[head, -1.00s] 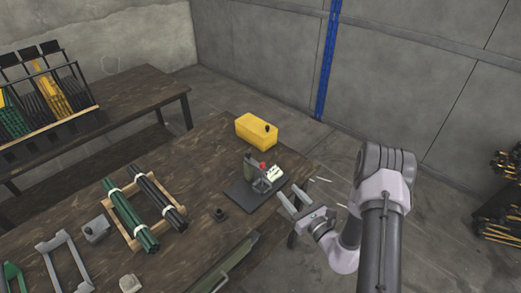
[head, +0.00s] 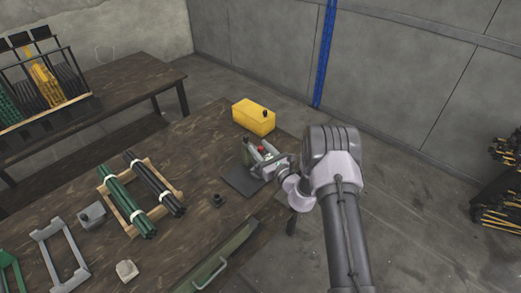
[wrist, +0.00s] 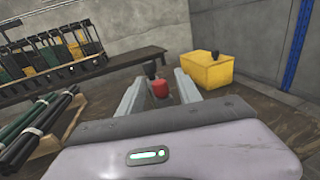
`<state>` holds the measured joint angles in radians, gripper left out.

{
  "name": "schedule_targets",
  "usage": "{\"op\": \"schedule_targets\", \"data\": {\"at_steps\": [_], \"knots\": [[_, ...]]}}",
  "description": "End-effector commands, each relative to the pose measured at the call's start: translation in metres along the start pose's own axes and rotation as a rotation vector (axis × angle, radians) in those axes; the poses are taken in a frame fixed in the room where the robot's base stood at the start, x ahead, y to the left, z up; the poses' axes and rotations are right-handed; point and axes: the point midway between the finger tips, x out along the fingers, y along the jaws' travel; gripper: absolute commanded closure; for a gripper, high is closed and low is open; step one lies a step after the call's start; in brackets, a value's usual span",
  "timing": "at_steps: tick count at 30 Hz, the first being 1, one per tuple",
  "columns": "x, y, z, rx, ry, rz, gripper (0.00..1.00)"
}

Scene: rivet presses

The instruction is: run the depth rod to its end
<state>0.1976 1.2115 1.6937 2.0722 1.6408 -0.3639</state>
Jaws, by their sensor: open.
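The small rivet press (head: 247,155) stands on a dark base plate (head: 240,184) near the right edge of the wooden table. It has a red part (head: 261,149) on it, and a black knob (wrist: 150,67) shows beyond it in the wrist view. My gripper (head: 266,156) is open at the press. In the wrist view the red part (wrist: 160,89) lies between my two fingers, with gaps on both sides. I cannot make out which part is the depth rod. My gripper hides much of the press in the head view.
A yellow box (head: 254,117) with a black knob stands behind the press. Green and black rods (head: 140,195) lie on a wooden frame to the left, near a small dark cylinder (head: 217,200). A dark green case (head: 225,260) lies at the front edge.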

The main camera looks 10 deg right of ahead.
Motion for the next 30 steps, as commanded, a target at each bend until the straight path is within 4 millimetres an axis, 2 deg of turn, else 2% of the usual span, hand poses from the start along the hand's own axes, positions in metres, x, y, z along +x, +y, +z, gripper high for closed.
{"op": "schedule_targets", "data": {"at_steps": [2, 7, 9, 30], "knots": [[-0.0002, 0.0, 0.0, 0.0, 0.0, 0.0, 0.59], [-0.0003, 0.0, 0.0, 0.0, 0.0, 0.0, 0.9], [-0.0004, 0.0, 0.0, 0.0, 0.0, 0.0, 1.0], [-0.0006, 0.0001, -0.0002, 0.0, 0.001, 0.0, 1.0]]}}
